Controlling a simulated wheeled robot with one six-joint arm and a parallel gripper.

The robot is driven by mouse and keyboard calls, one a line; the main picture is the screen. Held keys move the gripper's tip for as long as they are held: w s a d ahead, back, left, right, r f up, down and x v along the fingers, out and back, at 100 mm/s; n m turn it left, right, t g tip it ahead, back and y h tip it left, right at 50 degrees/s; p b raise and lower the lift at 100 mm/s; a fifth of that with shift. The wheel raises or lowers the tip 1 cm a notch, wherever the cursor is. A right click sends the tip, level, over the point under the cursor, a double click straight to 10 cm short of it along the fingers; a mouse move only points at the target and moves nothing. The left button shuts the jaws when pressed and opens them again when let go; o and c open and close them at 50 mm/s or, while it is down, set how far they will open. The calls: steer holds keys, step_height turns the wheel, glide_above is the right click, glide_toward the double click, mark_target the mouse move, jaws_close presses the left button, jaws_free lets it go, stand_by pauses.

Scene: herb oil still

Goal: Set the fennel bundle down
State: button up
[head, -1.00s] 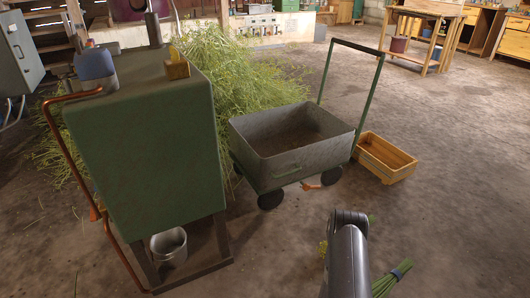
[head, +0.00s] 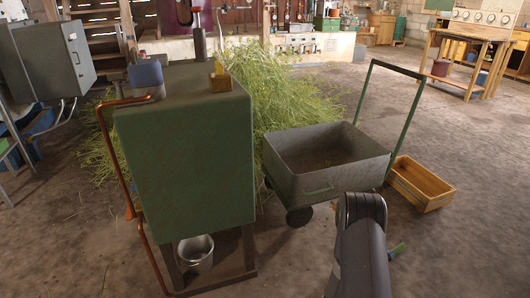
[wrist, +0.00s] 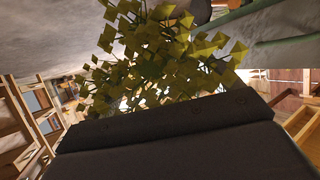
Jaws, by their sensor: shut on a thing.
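The fennel bundle shows in the wrist view as a spray of yellow-green flower heads (wrist: 160,50) just beyond the dark edge of my gripper (wrist: 190,125). My gripper is shut on the bundle and holds it up off the floor. In the head view my arm hides the gripper and most of the bundle. Only a short green stem end (head: 398,250) sticks out to the right of the arm. The fingertips are hidden in both views.
A grey metal cart (head: 330,185), its visible bed empty, stands beyond my arm. A wooden crate (head: 425,185) lies right of it. A green still box (head: 185,165) stands left, with a bucket (head: 196,250) below. Loose cut herbs (head: 290,95) are heaped behind. Floor at right is clear.

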steer(key=w+a+r+n+t+y+p, duration=0.15)
steer(key=a+r+n+y, duration=0.3)
steer(key=a+r, duration=0.5)
steer(key=w+a+r+n+t+y, duration=0.2)
steer(key=a+r+n+y, duration=0.25)
steer(key=a+r, duration=0.5)
steer(key=s+r+p, duration=0.3)
steer(key=r+p, duration=0.7)
steer(key=p, duration=0.2)
steer(key=s+a+r+p, duration=0.1)
steer(key=s+r+p, duration=0.2)
steer(key=r+p, duration=0.8)
steer(key=s+r+p, duration=0.2)
steer(key=r+p, duration=0.9)
steer(key=p, duration=0.2)
steer(key=shift+s+a, duration=0.25)
steer(key=shift+s, duration=0.15)
